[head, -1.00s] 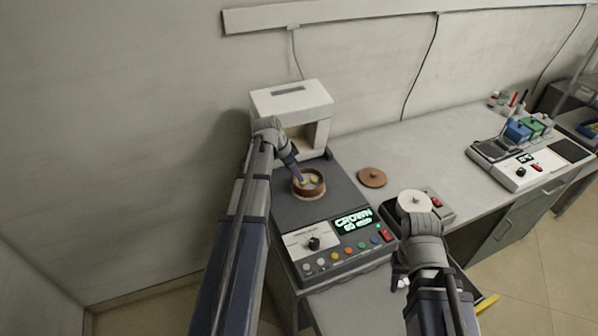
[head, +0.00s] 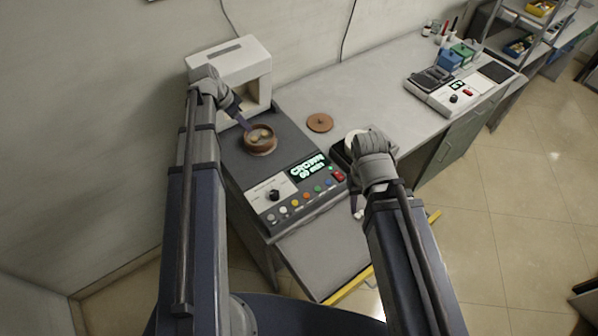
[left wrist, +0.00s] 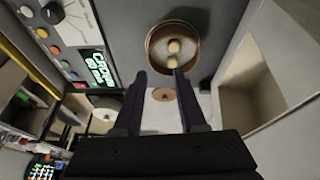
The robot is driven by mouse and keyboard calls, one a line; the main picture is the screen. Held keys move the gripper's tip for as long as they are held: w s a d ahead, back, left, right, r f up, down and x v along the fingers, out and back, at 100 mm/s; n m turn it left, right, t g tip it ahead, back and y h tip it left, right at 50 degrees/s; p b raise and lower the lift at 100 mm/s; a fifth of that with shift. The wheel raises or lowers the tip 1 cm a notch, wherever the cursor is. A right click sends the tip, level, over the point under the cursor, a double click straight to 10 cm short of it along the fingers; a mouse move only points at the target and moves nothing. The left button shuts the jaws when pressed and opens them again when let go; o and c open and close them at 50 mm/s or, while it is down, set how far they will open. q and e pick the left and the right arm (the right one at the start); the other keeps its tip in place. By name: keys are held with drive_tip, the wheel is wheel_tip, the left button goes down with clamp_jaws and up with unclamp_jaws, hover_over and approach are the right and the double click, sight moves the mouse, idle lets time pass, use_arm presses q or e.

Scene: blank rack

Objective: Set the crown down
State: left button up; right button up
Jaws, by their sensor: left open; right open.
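A round brown dish (head: 259,149) sits on the dark top of the furnace unit, in front of its white arch. It holds two small pale lumps, clear in the left wrist view (left wrist: 174,47); I cannot tell which is the crown. My left gripper (head: 247,124) is open, its tips at the dish's rim. In the left wrist view my left gripper (left wrist: 159,74) has nothing between its fingers, and the right-hand fingertip overlaps the dish's near edge. My right gripper (head: 359,208) is open near the unit's front right corner, mostly hidden by its own wrist.
The white arch (head: 230,72) stands behind the dish. A control panel (head: 290,192) reading "CROWN" lies in front. A brown lid (head: 319,122) lies on the bench to the right. A white disc (head: 354,138) on a small device is partly behind my right wrist.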

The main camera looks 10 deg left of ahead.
use_arm(q)
drive_tip(key=s+d+n+g+y, duration=0.1)
drive_tip(key=s+d+y, duration=0.1)
drive_tip(key=s+d, duration=0.8)
drive_tip(key=s+d+f+n+g+y, duration=0.1)
drive_tip(key=s+d+n+g, duration=0.1)
drive_tip(key=s+d, duration=0.8)
drive_tip(key=d, duration=0.7)
drive_tip(key=shift+s+d+f+y, duration=0.2)
drive_tip(key=shift+d+y, duration=0.1)
drive_tip(key=shift+y, duration=0.1)
